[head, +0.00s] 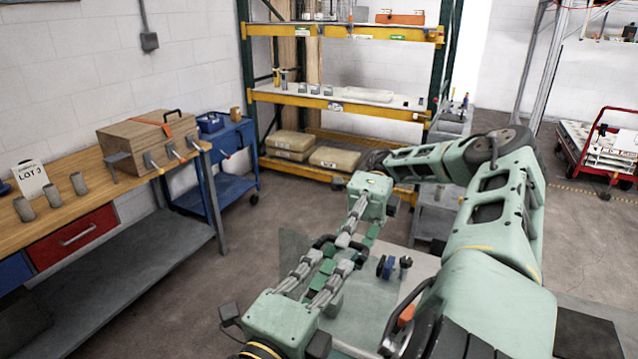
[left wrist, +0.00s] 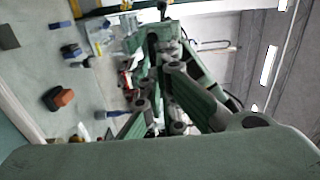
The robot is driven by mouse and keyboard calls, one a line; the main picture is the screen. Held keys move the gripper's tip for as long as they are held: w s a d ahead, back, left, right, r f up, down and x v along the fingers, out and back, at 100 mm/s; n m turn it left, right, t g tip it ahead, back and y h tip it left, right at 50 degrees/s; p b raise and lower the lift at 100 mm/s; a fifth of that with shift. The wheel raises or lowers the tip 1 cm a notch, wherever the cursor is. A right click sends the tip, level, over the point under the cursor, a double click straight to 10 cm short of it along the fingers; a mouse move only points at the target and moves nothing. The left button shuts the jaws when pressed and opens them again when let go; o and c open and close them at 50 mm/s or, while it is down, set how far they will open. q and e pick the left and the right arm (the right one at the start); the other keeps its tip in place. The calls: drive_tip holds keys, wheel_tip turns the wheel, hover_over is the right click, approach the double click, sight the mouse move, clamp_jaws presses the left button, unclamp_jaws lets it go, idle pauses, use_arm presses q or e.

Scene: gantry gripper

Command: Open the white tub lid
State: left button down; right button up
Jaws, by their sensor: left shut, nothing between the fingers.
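I cannot pick out a white tub or its lid in either view; my arms and grippers cover much of the worktable. My left gripper (head: 326,268) comes up from the lower left over the table, shut, with nothing held. My right gripper (head: 354,232) points down toward it from the far side, and their fingers overlap in the head view. Whether the right fingers are open or shut is unclear. The left wrist view shows a green surface of mine across its bottom and my jointed green parts at its centre.
The pale worktable (head: 368,312) carries a blue item (head: 387,266), a dark knobbed item (head: 405,264) and an orange-and-black item (head: 405,316). A wooden bench (head: 80,205) with a wooden box (head: 150,140) stands left. Shelving (head: 340,103) stands behind. Floor between bench and table is clear.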

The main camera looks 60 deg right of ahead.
use_arm(q)
drive_tip(key=shift+a, duration=0.1)
idle(0.5)
drive_tip(key=shift+a, duration=0.25)
drive_tip(key=s+a, duration=0.1)
drive_tip(key=a, duration=1.5)
drive_tip(key=w+a+f+n+t+y, duration=0.2)
drive_tip(key=w+f+n, duration=0.4)
drive_tip(key=w+f, duration=0.3)
drive_tip(key=w+a+f+n+t+y, duration=0.3)
drive_tip(key=w+f+n+t, duration=0.3)
drive_tip(key=w, duration=0.9)
wheel_tip(320, 180, down, 3)
drive_tip(key=shift+f+n+y, duration=0.15)
drive_tip(key=shift+n+y, duration=0.25)
drive_tip(key=shift+n, duration=0.3)
